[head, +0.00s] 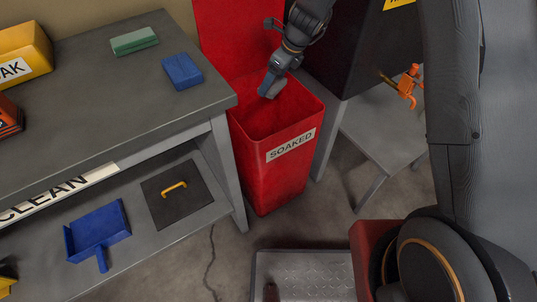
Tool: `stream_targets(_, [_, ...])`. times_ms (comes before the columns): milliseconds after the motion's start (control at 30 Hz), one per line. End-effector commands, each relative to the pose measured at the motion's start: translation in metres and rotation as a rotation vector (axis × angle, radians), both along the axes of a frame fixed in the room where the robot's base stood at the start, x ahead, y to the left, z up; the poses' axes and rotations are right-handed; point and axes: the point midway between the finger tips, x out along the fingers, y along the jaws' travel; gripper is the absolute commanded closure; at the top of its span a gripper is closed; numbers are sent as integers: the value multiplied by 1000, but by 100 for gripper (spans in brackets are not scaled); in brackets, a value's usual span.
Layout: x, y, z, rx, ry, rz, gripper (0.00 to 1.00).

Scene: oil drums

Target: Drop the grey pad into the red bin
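The red bin (268,170) stands open beside the bench, its lid raised at the back and a SOAKED label on its front. My gripper (272,80) points down at the bin's mouth, near its back edge. A small grey-blue piece, which looks like the grey pad (269,88), shows at the gripper's end, and the gripper seems shut on it. The pad is seen nearly edge-on, and the fingers are hard to make out. Its lower end is over the bin's opening.
The grey bench (90,115) at left holds a green pad (134,40), a blue pad (182,71) and a yellow box (22,55). Its lower shelf holds a blue dustpan (97,233) and a dark plate (177,200). A black cabinet (345,55) stands right of the bin.

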Motion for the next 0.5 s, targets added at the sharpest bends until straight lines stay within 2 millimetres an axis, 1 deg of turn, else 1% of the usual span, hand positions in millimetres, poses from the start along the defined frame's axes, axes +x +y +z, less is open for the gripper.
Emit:
stream_targets(33, [1, 0, -8, 0, 0, 0, 47])
stream_targets(300, [1, 0, -33, 0, 0, 1, 47])
stream_targets(500, [1, 0, -42, 1, -1, 1, 47])
